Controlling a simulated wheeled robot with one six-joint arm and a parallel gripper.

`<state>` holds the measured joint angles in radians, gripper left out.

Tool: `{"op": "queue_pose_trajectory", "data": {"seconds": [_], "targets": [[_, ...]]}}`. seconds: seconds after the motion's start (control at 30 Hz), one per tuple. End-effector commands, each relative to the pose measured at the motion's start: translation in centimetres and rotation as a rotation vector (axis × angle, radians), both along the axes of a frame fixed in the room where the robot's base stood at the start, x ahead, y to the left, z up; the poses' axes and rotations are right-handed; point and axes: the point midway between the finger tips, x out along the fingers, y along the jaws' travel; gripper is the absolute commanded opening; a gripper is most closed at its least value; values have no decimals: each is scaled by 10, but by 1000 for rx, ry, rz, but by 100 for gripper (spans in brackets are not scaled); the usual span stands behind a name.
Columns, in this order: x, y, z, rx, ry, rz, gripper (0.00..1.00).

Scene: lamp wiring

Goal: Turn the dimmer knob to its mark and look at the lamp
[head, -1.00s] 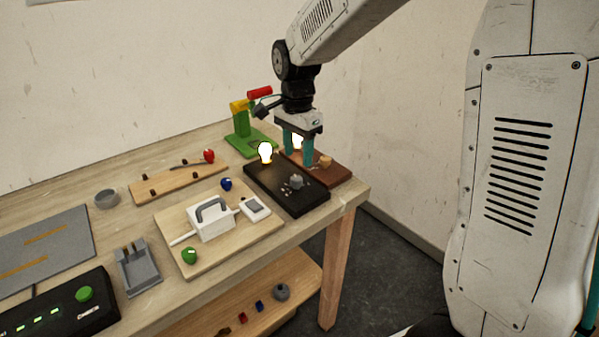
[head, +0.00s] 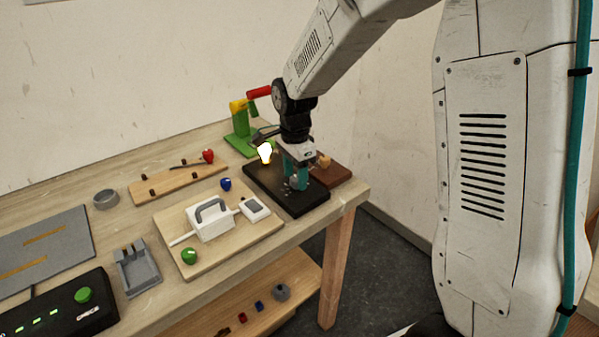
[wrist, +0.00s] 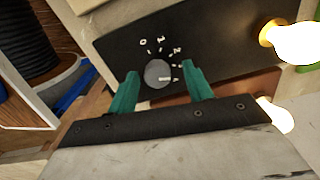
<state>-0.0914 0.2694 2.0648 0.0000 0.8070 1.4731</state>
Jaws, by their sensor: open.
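The dimmer knob (wrist: 157,73) is a grey round knob on a black board (head: 262,182), ringed by white marks, with 0, 1 and 2 readable. A short white line shows at its edge on the gripper side; I cannot tell exactly which mark it meets. My gripper (head: 296,184) is open over the board. In the wrist view its teal fingers (wrist: 158,76) stand either side of the knob with gaps showing. In the head view the fingers largely hide the knob. The lamp bulb (head: 265,153) on the same board is glowing; it also shows in the wrist view (wrist: 293,42).
A brown board (head: 335,175) with a wooden knob (head: 324,162) lies just right, near the table corner. Another glowing bulb (wrist: 275,115) shows in the wrist view. A green stand (head: 240,135) is behind. A wooden board (head: 190,250) with a white box lies left.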

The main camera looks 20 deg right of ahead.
Motion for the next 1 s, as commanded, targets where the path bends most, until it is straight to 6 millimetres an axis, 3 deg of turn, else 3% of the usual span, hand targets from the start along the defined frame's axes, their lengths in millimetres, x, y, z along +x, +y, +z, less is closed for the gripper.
{"op": "queue_pose_trajectory", "data": {"seconds": [0.1, 0.27, 0.37, 0.4, 1.0], "targets": [[0, -1, 0, 0, 0, -1, 50], [0, -1, 1, 0, -1, -1, 6], [1, -1, 1, 1, -3, -2, 6], [1, -12, 1, 1, -3, -5, 6], [4, 0, 3, 2, -11, 29, 6]]}}
